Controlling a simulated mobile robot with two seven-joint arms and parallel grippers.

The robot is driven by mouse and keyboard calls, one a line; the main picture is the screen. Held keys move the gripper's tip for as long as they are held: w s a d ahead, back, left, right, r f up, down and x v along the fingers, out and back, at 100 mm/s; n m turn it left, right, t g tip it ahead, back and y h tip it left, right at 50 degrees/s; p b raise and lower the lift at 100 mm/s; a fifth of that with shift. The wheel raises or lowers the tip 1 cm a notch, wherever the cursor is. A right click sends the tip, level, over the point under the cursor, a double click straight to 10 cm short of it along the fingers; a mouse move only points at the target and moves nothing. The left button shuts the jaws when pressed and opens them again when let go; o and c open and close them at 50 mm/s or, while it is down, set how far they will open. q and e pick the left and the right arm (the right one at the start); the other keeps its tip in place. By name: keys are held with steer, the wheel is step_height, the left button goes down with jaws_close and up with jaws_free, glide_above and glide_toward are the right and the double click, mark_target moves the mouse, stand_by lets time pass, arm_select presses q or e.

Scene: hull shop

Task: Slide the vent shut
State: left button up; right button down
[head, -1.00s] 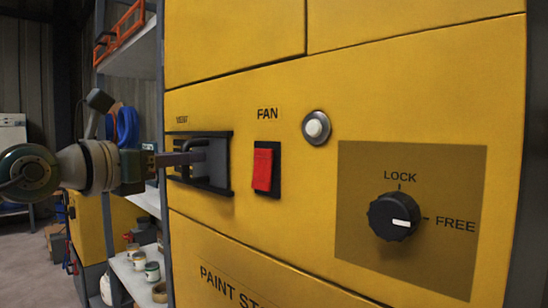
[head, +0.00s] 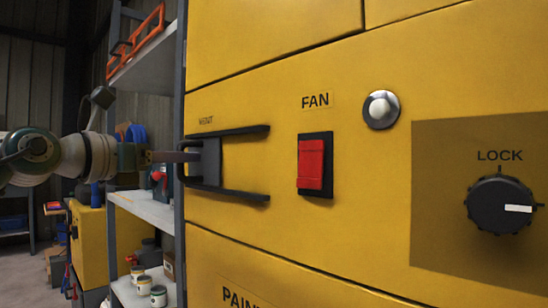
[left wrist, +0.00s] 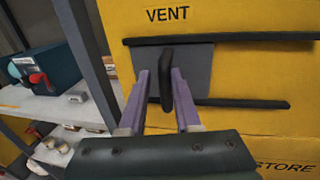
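The vent is a grey sliding plate (head: 212,163) between two black rails on the yellow cabinet, under a small VENT label. It sits at the left end of the rails, with bare yellow panel between the rails to its right. In the left wrist view the plate (left wrist: 200,68) carries an upright black handle (left wrist: 167,80). My left gripper (head: 186,157) reaches in from the left at the plate. In the wrist view its two fingers (left wrist: 162,72) stand apart on either side of the handle, a gap showing on the left and the right finger close against it. My right gripper is out of view.
Right of the vent are a red FAN switch (head: 312,164), a round silver button (head: 381,109) and a black LOCK knob (head: 501,205). A grey shelf unit (head: 146,208) with cans stands close on the left, beside my left arm.

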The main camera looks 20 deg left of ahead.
arm_select(q)
steer(key=shift+o, duration=1.3)
steer(key=s+a, duration=0.1)
steer(key=s, duration=0.8)
steer(key=shift+s+a, duration=0.35)
steer(key=shift+a, duration=0.05)
